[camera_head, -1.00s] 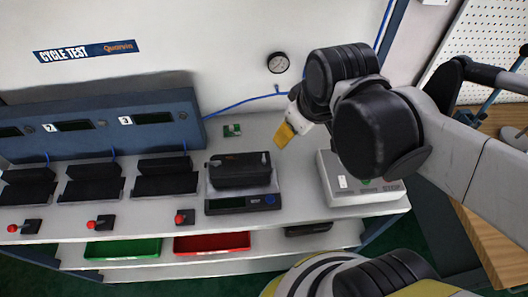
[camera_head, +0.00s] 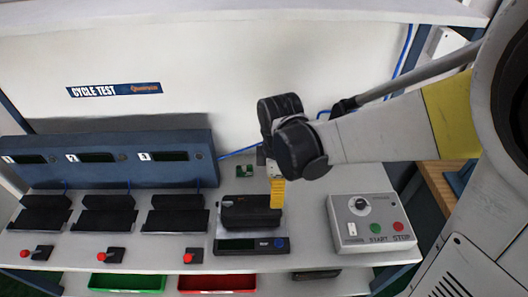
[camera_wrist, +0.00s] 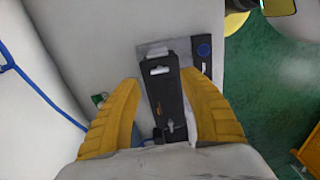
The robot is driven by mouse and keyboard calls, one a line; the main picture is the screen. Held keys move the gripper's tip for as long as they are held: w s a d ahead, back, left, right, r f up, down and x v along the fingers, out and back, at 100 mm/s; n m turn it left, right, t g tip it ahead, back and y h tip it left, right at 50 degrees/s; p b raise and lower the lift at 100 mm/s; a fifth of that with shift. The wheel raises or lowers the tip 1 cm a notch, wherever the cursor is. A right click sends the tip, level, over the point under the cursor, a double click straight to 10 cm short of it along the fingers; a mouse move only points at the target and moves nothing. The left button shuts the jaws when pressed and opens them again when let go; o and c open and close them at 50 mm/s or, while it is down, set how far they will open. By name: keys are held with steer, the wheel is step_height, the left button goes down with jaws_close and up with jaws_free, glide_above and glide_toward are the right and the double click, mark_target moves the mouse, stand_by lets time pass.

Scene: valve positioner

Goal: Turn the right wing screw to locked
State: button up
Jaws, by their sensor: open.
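The black positioner (camera_head: 248,213) lies on a small scale with a dark display. In the wrist view the positioner (camera_wrist: 163,98) shows between my fingers. Its right wing screw (camera_wrist: 159,70) is a pale bar lying across the body, near the end by the blue button. The left wing screw (camera_wrist: 169,126) is nearer my palm in that view. My gripper (camera_head: 277,205) points down at the right end of the positioner. It is open and empty, with yellow fingers (camera_wrist: 158,82) either side of the body in view. In the head view the fingers hide the right screw; contact cannot be told.
A grey control box (camera_head: 370,222) with a knob and START and STOP buttons stands to the right. Several black cradles with red-knobbed switches stand left, below a blue panel (camera_head: 100,160). A green board (camera_head: 245,171) lies behind the scale. Red and green trays (camera_head: 217,283) sit below.

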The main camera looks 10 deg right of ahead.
step_height(320, 180, down, 5)
steer(key=shift+f+b, duration=0.1)
steer(key=shift+b, duration=0.6)
steer(key=shift+c, duration=0.2)
jaws_close()
